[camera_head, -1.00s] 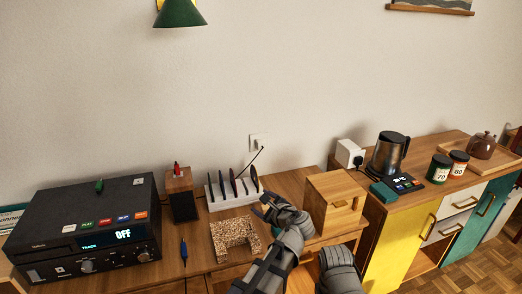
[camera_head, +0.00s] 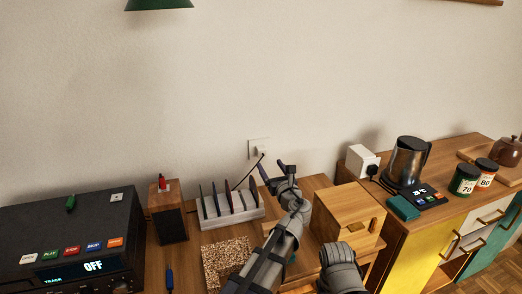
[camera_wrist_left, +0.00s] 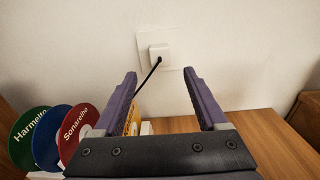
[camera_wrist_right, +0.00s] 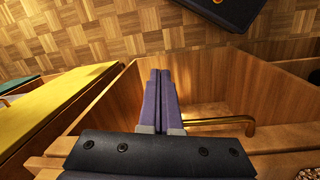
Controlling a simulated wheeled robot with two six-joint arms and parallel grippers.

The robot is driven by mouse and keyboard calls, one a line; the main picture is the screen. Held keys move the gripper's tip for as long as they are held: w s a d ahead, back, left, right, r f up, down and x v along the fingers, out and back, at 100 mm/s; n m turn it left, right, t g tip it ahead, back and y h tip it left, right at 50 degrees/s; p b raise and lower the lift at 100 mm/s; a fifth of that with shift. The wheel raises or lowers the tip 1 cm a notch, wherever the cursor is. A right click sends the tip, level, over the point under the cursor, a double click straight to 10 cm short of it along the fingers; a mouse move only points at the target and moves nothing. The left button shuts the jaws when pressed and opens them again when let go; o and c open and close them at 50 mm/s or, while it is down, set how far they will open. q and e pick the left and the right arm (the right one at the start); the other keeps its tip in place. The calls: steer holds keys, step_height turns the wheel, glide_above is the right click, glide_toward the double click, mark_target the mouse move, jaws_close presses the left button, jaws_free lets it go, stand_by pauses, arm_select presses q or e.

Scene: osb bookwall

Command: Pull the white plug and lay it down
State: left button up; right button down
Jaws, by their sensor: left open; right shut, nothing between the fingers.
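The white plug (camera_wrist_left: 160,52) sits in a white wall socket plate (camera_wrist_left: 172,75), with a dark cord running down and left from it. In the head view the plug (camera_head: 262,152) shows on the wall above the disc rack. My left gripper (camera_head: 277,172) is open and empty just below and in front of the plug. In the left wrist view the plug lies beyond and between the fingertips (camera_wrist_left: 161,78), not touched.
A white rack (camera_head: 232,210) holding several discs stands left of my left gripper. A wooden box (camera_head: 346,214) stands to its right. A black player (camera_head: 68,240) is at the left; a kettle (camera_head: 408,158) and a white block (camera_head: 360,160) are at the right.

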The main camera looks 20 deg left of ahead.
mark_target(263, 154)
arm_select(q)
steer(key=shift+x, duration=4.5)
steer(key=shift+s, duration=0.1)
steer(key=shift+c, duration=0.3)
jaws_close()
steer(key=shift+v, duration=2.95)
